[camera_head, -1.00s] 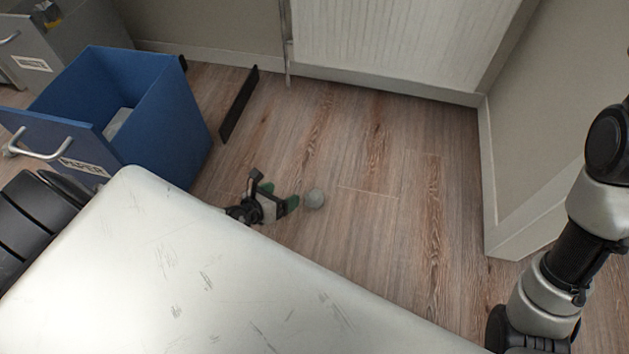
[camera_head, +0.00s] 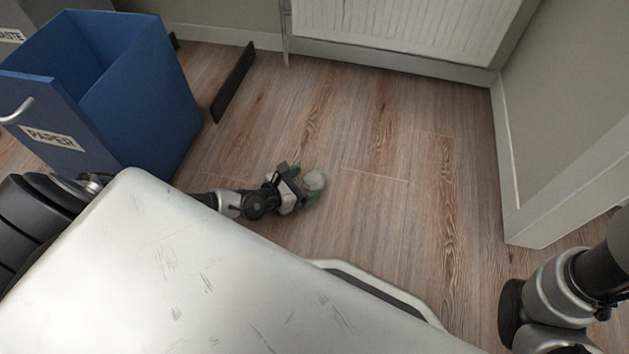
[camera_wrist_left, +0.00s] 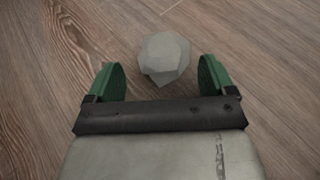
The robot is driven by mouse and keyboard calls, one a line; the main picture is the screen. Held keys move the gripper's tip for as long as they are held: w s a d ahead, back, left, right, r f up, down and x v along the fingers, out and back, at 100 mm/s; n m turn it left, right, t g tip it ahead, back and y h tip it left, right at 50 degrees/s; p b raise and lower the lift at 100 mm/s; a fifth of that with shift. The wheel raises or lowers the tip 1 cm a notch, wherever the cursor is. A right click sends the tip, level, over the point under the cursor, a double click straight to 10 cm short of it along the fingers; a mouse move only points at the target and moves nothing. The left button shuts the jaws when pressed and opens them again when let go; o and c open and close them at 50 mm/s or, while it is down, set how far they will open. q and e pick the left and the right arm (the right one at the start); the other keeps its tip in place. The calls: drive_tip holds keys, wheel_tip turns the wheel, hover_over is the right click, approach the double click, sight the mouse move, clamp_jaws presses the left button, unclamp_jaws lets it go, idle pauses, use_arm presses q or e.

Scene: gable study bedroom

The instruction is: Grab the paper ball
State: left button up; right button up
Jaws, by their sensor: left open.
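The paper ball (camera_head: 314,181) is a small grey-white faceted ball on the wooden floor. My left gripper (camera_head: 306,186) is down at the floor, open, with its green-padded fingers at the ball. In the left wrist view the ball (camera_wrist_left: 165,58) lies ahead of the gripper (camera_wrist_left: 161,80), centred between the two fingers, its near part between the tips. I see a gap on both sides of it. My right arm shows at the right edge of the head view, but its gripper is out of view.
A blue bin labelled PAPER (camera_head: 166,110) stands at the left. A dark flat strip (camera_head: 233,83) stands on the floor near the wall. A white radiator (camera_head: 405,25) hangs at the back. A wall corner (camera_head: 520,215) juts in at the right. The floor right of the ball is clear.

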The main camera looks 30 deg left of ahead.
sight(318, 178)
use_arm(q)
drive_tip(key=x, duration=0.1)
drive_tip(key=b+x, duration=0.1)
drive_tip(key=x, duration=0.2)
drive_tip(key=shift+w+d+r, duration=0.3)
drive_tip(key=shift+d, duration=0.1)
drive_tip(key=c, duration=1)
